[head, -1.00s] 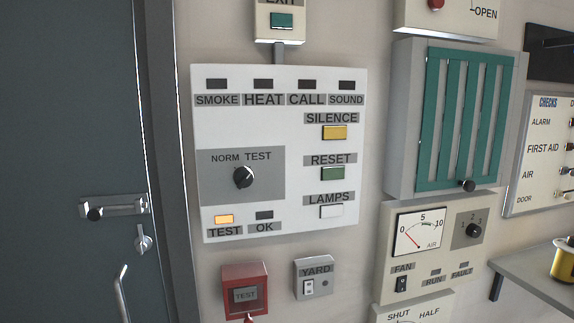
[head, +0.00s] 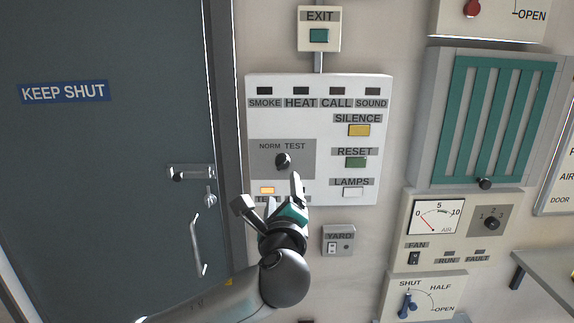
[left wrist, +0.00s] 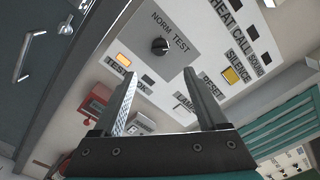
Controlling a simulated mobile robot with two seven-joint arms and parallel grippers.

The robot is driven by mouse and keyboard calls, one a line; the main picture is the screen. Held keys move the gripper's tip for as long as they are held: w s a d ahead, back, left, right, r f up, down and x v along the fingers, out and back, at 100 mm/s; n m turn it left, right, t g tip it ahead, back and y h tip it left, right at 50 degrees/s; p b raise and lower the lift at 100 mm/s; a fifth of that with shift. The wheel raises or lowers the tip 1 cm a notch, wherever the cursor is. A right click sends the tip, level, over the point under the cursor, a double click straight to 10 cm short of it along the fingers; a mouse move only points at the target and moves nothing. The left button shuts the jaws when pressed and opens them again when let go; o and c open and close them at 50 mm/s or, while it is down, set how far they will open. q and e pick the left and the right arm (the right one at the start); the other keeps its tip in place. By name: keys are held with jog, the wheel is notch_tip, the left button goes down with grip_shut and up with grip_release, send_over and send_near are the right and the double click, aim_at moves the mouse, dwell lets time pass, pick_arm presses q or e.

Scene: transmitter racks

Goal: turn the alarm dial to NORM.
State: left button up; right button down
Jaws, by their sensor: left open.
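The alarm dial (head: 283,161) is a black round knob on a grey plate (head: 305,173) of the white alarm panel, below the words NORM and TEST. Its pointer appears turned toward TEST. The amber TEST lamp (head: 267,190) is lit. My left gripper (head: 270,192) is open and empty, in front of the panel and below the dial, hiding the lower labels. In the left wrist view the dial (left wrist: 160,46) shows beyond the open fingers (left wrist: 160,77), apart from them. My right gripper is not in view.
The SILENCE (head: 359,130), RESET (head: 356,162) and LAMPS (head: 353,192) buttons are right of the dial. A YARD switch box (head: 338,241) is below the panel. A dark door (head: 110,150) stands at left.

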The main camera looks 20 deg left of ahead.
aim_at(283, 165)
pick_arm(q)
jog(key=p+x, duration=0.2)
jog(key=x, duration=1.1)
jog(key=shift+w, duration=0.3)
grip_shut()
dwell(0.3)
